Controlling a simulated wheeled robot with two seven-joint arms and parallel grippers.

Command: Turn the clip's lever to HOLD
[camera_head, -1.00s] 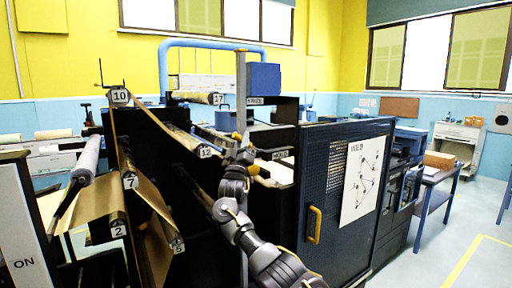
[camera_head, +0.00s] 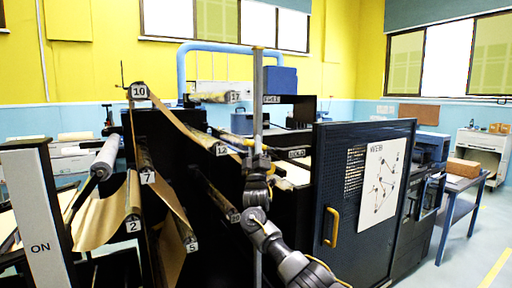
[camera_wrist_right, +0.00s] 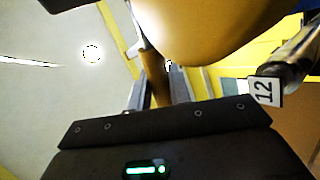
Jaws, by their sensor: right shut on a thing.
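My right gripper (camera_head: 254,148) is near the middle of the head view, beside the roller marked 12. A yellow-orange bit shows at its fingers, and the wrist view has a brown bar-like piece (camera_wrist_right: 154,82) between the fingers. It seems to be the clip's lever, but most of it is hidden. The gripper is shut on it. A FREE sign (camera_head: 271,99) stands above and to the right, and a HOLD sign (camera_head: 297,154) lower and further right. The clip itself is hard to make out. My left gripper is not in view.
Kraft paper (camera_head: 170,207) runs over several numbered rollers at the left. A grey upright post (camera_head: 258,90) stands at the gripper. A dark cabinet door with a yellow handle (camera_head: 331,227) is to the right. In the wrist view, a large tan surface (camera_wrist_right: 205,30) is close above.

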